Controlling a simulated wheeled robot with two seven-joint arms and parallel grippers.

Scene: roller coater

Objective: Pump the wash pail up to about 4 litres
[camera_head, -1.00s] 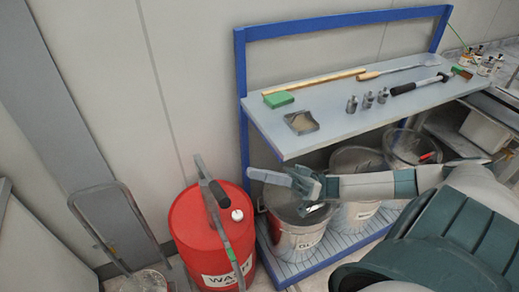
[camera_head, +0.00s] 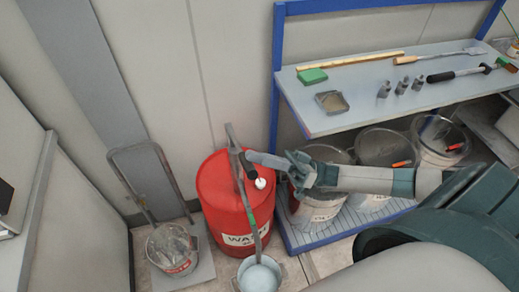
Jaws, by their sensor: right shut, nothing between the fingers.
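A red drum (camera_head: 215,200) with a label partly reading "WAS" stands left of the bench. A grey hand pump (camera_head: 246,205) rises from its top, with a black handle grip (camera_head: 251,169). A light pail (camera_head: 280,264) sits at the bottom edge below the pump's lower end; its inside looks pale, and its level cannot be read. My right gripper (camera_head: 250,157) reaches in from the right, shut and empty, its tip beside or just above the black grip; I cannot tell whether they touch. My left gripper is not in view.
A platform with a tall hoop handle (camera_head: 141,150) stands left, bearing another pail (camera_head: 172,252). The blue-framed bench (camera_head: 350,119) holds tools and small metal pots. Several tubs stand on its lower shelf, behind my right arm. Floor shows between platform and drum.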

